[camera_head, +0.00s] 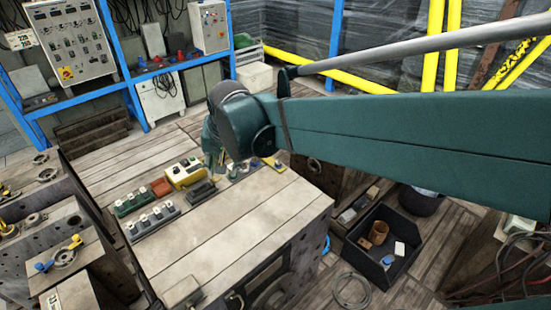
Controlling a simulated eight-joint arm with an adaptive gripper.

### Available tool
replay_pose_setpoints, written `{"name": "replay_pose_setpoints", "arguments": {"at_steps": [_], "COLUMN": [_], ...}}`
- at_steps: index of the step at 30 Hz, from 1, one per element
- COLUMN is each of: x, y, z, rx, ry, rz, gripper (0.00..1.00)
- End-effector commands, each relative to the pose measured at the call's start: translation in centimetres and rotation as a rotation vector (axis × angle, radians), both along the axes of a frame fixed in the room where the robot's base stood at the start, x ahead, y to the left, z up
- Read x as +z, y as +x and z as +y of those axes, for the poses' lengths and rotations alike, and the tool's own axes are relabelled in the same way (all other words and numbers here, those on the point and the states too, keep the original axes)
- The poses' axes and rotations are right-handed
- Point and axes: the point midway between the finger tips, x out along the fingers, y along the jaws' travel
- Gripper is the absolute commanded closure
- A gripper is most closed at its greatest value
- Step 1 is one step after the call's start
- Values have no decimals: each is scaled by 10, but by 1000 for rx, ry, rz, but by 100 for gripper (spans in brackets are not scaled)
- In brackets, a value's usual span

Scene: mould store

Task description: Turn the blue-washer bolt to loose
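My arm reaches in from the right, and my gripper (214,158) points down over the far edge of the wooden-topped bench (230,240). The arm's elbow covers part of it, and its fingers are too small and dark to show whether they are open or shut. Several small bluish and grey parts (243,167) lie on the bench just right of my gripper. I cannot tell whether one of them is the blue-washer bolt.
On the bench stand a yellow box (186,174), a red-brown block (161,188), a green strip (131,205) and a grey strip with pale knobs (153,222). The near bench top is mostly clear. A black crate (358,267) stands on the floor at right. Blue shelving is behind.

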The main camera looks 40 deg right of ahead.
Motion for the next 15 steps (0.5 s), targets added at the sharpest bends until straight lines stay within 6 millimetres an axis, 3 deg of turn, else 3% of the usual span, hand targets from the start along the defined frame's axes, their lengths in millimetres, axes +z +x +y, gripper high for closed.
{"name": "replay_pose_setpoints", "arguments": {"at_steps": [15], "x": [-10], "y": [54], "z": [-73], "rx": [-379], "ry": [128], "rz": [75], "gripper": [69]}}
